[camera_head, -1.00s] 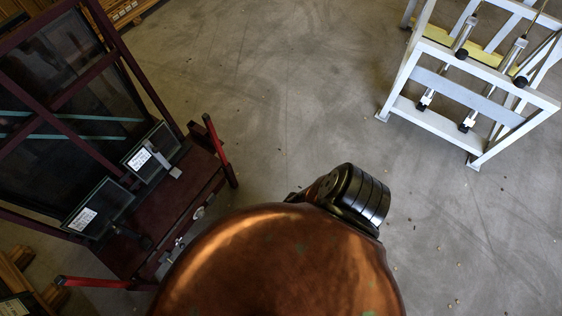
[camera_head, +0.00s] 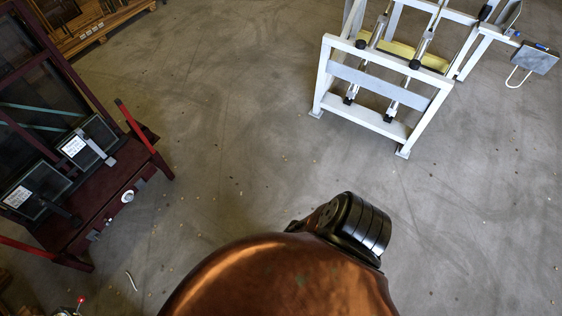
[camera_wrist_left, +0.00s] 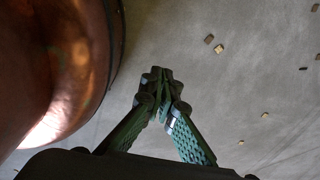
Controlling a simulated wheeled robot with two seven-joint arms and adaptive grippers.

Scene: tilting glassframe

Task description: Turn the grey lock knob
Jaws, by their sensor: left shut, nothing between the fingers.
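My left gripper (camera_wrist_left: 160,88) shows only in the left wrist view. Its green fingers meet at the tips, shut and empty, above bare floor and beside my copper-coloured body. In the head view, a dark red glass rack (camera_head: 85,205) stands at the left with glass panes leaning on it. A small round, pale grey knob-like part (camera_head: 128,196) sits on its near edge; I cannot tell for sure that it is the lock knob. No gripper is near it in that view. My right gripper is in neither view.
A white metal frame (camera_head: 328,75) with cylinders and black-ended rods stands at the upper right. A grey plate (camera_head: 533,59) on a stand is to its right. Wooden pallets (camera_head: 95,30) lie at the top left. The concrete floor between rack and frame is open, with small scattered bits.

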